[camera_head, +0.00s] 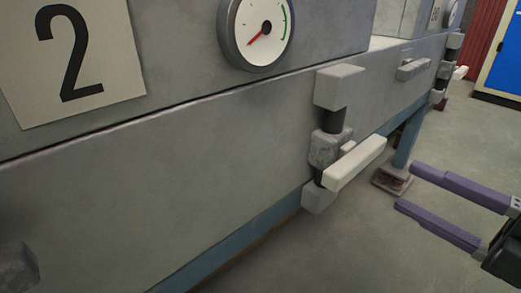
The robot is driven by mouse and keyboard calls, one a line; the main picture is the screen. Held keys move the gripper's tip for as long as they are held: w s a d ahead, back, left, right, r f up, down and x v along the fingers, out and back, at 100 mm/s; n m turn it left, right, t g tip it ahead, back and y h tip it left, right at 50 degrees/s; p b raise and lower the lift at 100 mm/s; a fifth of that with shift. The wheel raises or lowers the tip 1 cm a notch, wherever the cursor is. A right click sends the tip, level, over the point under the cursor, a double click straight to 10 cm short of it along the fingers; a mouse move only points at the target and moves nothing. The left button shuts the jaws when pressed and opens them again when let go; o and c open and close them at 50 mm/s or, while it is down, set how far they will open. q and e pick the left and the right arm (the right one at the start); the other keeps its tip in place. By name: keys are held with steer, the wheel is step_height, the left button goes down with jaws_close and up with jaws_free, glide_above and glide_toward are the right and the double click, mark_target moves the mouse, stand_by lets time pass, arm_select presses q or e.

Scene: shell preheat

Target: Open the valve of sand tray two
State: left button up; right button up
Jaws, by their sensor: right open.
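The grey sand tray (180,175) fills the left of the head view, with a sign marked 2 (110,55) on it. Its valve (328,148) is mounted on the front face at the right. A pale lever handle (355,163) sticks out from the valve to the right and slightly up. My right gripper (405,187) has two purple fingers spread apart and empty. It is to the right of the handle and a little lower, apart from it. My left gripper is not in the view.
A round gauge (258,30) with a red needle sits above and left of the valve. A blue leg (409,140) on a foot plate (392,181) stands behind. Another valve (443,75) shows farther back. A blue panel (505,65) is at far right. Grey floor between is clear.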

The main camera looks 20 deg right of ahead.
mark_target(365, 163)
steer(key=b+x, duration=0.3)
steer(key=x, duration=0.6)
steer(key=shift+w+r, duration=0.1)
steer(key=shift+w, duration=0.25)
steer(key=shift+c, duration=1.2)
jaws_close()
